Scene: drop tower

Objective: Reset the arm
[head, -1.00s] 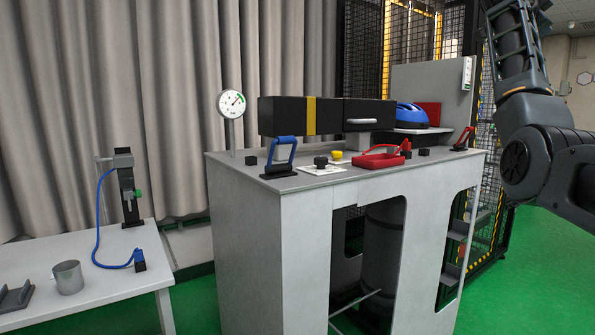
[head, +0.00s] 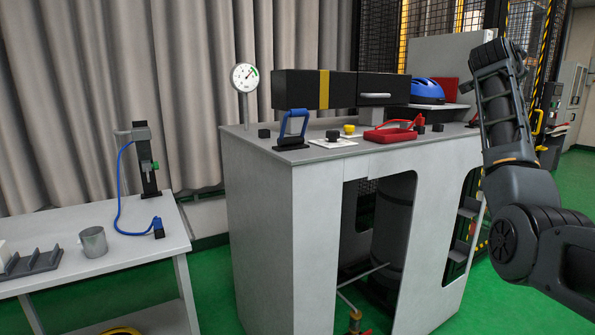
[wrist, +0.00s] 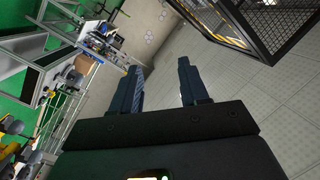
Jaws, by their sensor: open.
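In the wrist view my gripper (wrist: 158,88) has its two fingers spread apart, with nothing between them. It points at a pale tiled surface and is clear of any object. In the head view my arm (head: 505,125) is raised at the right side, in front of the far end of the grey cabinet (head: 265,210). The gripper itself cannot be made out in the head view.
A gauge (head: 244,77) stands behind. A white table (head: 150,240) at left holds a metal cup (head: 93,241). Green floor is open at right.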

